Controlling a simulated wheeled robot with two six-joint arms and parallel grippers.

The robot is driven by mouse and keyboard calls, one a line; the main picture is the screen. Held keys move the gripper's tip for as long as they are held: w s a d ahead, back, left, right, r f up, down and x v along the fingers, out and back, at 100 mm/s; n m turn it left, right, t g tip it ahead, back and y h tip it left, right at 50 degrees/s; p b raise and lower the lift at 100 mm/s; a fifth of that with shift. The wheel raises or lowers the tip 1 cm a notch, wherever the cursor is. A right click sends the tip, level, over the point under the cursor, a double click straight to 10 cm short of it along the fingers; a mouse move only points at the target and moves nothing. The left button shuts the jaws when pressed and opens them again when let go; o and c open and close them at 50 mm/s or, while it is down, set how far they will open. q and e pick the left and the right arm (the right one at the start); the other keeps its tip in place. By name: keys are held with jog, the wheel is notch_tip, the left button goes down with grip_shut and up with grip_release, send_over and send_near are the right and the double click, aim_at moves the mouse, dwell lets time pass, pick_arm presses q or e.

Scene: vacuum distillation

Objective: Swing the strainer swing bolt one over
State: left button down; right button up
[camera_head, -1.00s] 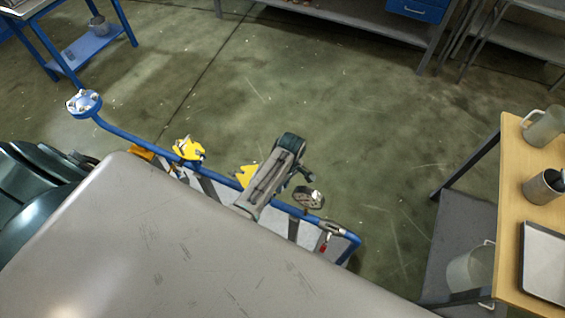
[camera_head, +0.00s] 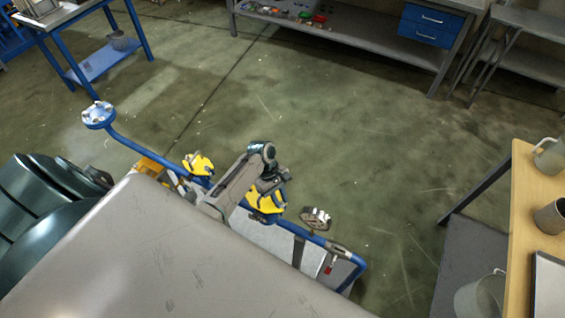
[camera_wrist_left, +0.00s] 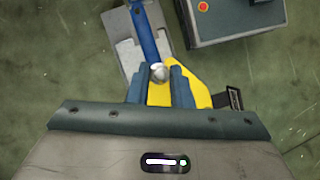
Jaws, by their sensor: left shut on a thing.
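A blue pipe (camera_head: 143,150) runs diagonally beyond a grey surface in the head view. A yellow body (camera_head: 265,203) sits on it, also seen in the left wrist view (camera_wrist_left: 202,92). My left gripper (camera_head: 271,188) is beside this yellow body, pointing down, its fingertips hard to make out there. In the left wrist view my left gripper (camera_wrist_left: 161,82) is shut around a small round metal end (camera_wrist_left: 157,72), apparently the swing bolt. The rest of the bolt is hidden by the fingers. My right gripper is not in view.
Another yellow body (camera_head: 199,164) is on the pipe to the left. A metal piece (camera_head: 316,217) stands near the pipe's right part. A wooden table (camera_head: 525,190) with mugs is at the right. The floor beyond the pipe is clear.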

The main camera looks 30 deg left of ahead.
pick_arm(q)
jog(key=shift+a, duration=0.1)
dwell(0.4)
jog(key=c, duration=1.5)
grip_release()
jog(key=shift+c, duration=0.2)
jog(key=shift+a+r, duration=0.1)
jog(key=b+v, duration=0.2)
jog(key=v, duration=0.8)
jog(key=shift+a+r+b, duration=0.2)
jog(key=shift+a+b, duration=0.05)
jog(key=shift+b, duration=0.15)
